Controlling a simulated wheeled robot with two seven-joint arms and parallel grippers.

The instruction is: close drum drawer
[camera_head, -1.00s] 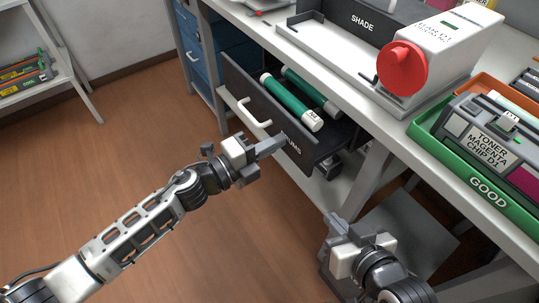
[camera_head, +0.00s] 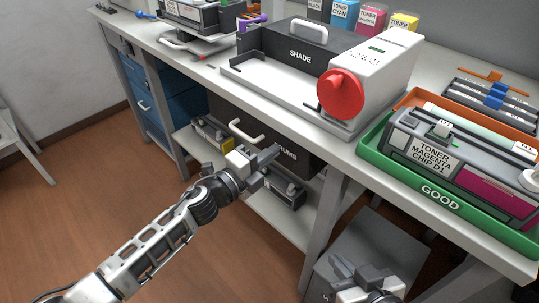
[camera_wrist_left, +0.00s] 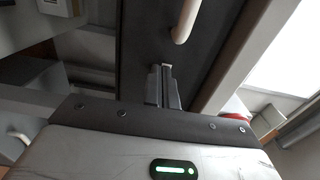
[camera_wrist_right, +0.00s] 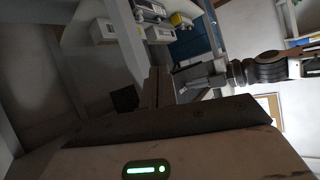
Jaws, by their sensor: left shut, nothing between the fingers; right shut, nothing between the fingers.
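The drum drawer (camera_head: 262,128) is under the bench, with a dark front, a pale handle and a DRUMS label. Its front sits up under the bench edge and no drawer inside shows. My left gripper (camera_head: 270,154) is shut and empty, its tips at the front beside the label, right of the handle. In the left wrist view the shut fingers (camera_wrist_left: 166,70) point at the dark front (camera_wrist_left: 140,45), near the handle (camera_wrist_left: 186,20). I cannot tell whether they touch it. My right gripper (camera_head: 340,268) is shut and empty, low at the bottom, away from the drawer.
A lower shelf (camera_head: 262,208) with cartridges lies below the drawer. A bench leg (camera_head: 322,225) stands to its right. On the bench are a SHADE unit (camera_head: 300,57), a white machine with a red knob (camera_head: 341,94) and a green GOOD tray (camera_head: 440,198).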

